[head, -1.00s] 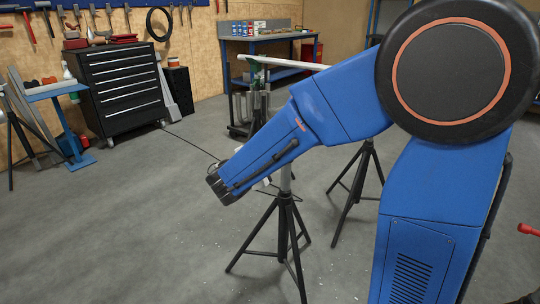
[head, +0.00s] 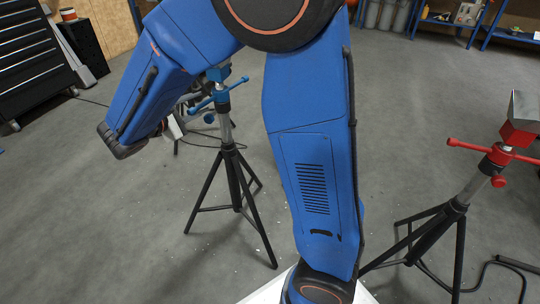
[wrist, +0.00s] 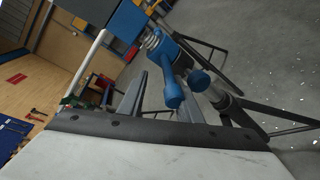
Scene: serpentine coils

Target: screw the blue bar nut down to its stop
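The blue bar nut (head: 221,96) sits on the threaded post of a black tripod stand, below a blue head (head: 217,72). Its cross bar has knobbed ends. In the wrist view the blue bar nut (wrist: 166,50) is close ahead, with one bar end pointing toward the camera. My gripper (wrist: 158,98) shows as two grey fingers standing apart, with the bar end appearing between them. I cannot tell whether they touch it. In the head view my blue arm mostly hides the gripper, left of the nut. How much thread lies below the nut is unclear.
A red-topped tripod stand (head: 497,155) stands at the right, its legs near my base. A black tool cabinet (head: 32,55) is at the far left, and blue shelving (head: 462,22) is at the back right. Open grey floor lies around the blue stand.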

